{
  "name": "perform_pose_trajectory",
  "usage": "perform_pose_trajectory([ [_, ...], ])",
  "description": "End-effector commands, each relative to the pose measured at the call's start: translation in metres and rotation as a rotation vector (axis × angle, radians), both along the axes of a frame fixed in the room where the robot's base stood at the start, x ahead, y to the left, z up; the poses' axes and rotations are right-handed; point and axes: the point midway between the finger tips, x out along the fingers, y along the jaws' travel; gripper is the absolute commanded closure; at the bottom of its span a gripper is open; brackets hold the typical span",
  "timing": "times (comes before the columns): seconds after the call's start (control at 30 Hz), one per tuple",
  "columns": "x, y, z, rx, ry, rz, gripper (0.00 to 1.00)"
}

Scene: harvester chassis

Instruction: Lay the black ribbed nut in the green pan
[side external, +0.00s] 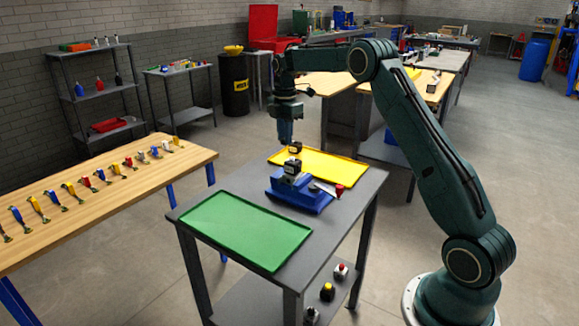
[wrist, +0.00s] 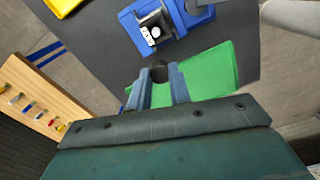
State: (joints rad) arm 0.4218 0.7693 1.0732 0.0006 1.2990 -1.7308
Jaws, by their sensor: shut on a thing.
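The black ribbed nut (wrist: 159,70) is a small dark round piece at my fingertips in the wrist view. My gripper (wrist: 160,84) is shut on it, with one blue-grey finger on each side. In the side external view my gripper (side external: 285,141) points down above the table, near the yellow pan and the blue vise. I cannot make out the nut clearly there. The green pan (side external: 245,228) is a shallow, empty tray at the table's near left. In the wrist view the green pan (wrist: 215,75) shows partly behind my fingers.
A blue vise (side external: 300,194) with dark jaws and a red-knobbed handle stands between the green pan and the yellow pan (side external: 325,168). The grey table (side external: 345,205) has bare strips around them. A wooden bench (side external: 110,192) with a row of tools is at left.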

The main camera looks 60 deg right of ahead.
Motion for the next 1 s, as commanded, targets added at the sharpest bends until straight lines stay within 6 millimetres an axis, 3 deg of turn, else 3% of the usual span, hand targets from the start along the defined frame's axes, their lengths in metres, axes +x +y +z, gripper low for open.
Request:
perform_pose_trajectory([
  [0.4, 0.019, 0.127, 0.010, 0.000, 0.000, -0.158, 1.00],
  [0.6, 0.018, 0.174, 0.013, 0.000, -0.001, -0.228, 1.00],
  [0.8, 0.016, 0.194, 0.014, 0.000, 0.000, -0.261, 1.00],
  [1.0, 0.016, 0.196, 0.013, 0.000, 0.001, -0.266, 1.00],
])
